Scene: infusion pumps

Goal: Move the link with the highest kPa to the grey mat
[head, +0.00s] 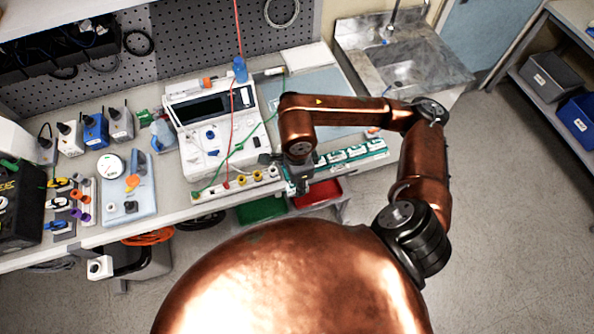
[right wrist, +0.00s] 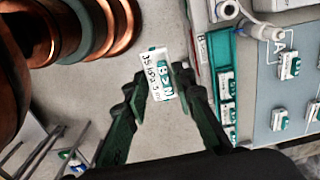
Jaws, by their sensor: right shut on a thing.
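My right gripper (head: 300,182) is at the bench's front edge in the head view. In the right wrist view its fingers (right wrist: 164,82) are shut on a small white and green link (right wrist: 157,75). The link carries printed text with a kPa figure I cannot read surely. It is held over the floor, just off the bench edge. More white and green links (head: 352,155) stand in a row at the front edge, right of the gripper. A flat blue-grey mat (head: 308,84) lies behind my right arm and is partly hidden by it. My left gripper is not in view.
A white pump tester (head: 205,145) with red and green leads stands left of the gripper. In the right wrist view a grey surface marked A (right wrist: 261,100) bears several links. Red (head: 318,193) and green (head: 262,209) bins sit below the bench edge. A sink (head: 410,72) is at the back.

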